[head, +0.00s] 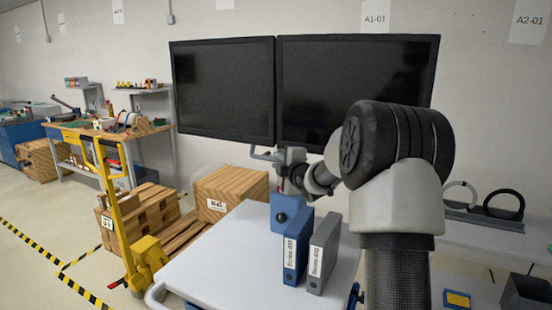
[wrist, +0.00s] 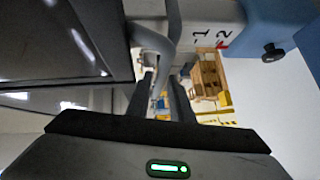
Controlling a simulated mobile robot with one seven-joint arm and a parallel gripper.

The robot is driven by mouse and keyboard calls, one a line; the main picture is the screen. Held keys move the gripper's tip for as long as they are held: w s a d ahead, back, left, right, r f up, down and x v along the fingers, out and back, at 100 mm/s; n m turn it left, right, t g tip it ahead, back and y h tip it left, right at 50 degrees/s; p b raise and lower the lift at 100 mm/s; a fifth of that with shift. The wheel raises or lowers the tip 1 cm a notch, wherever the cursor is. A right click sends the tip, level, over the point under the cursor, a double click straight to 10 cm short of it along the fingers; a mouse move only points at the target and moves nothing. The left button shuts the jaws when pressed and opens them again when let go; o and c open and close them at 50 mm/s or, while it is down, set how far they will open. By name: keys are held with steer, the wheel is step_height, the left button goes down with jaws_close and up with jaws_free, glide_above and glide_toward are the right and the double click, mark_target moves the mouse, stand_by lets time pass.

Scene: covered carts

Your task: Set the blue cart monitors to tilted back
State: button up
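Two dark monitors, left (head: 222,90) and right (head: 355,88), stand side by side above the blue cart's pale top (head: 215,262). Their exact tilt is hard to tell. A grey handle (head: 264,154) hangs below them; it also shows in the wrist view (wrist: 170,25). A blue mount (head: 287,212) with a black knob stands under them. In the wrist view, a scale (wrist: 215,38) reads 1 and 2, with a red mark near the 2. My gripper (wrist: 161,76) is open, its fingers apart at the lower end of the handle. Contact cannot be told. My arm hides part of the right monitor.
A blue binder (head: 297,247) and a grey binder (head: 323,252) stand on the cart top. A yellow pallet jack (head: 118,215) and wooden crates (head: 230,190) are at the left. A workbench (head: 110,130) is behind.

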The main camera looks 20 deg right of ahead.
steer(key=shift+w+f, duration=0.15)
steer(key=shift+w, duration=1)
jaws_close()
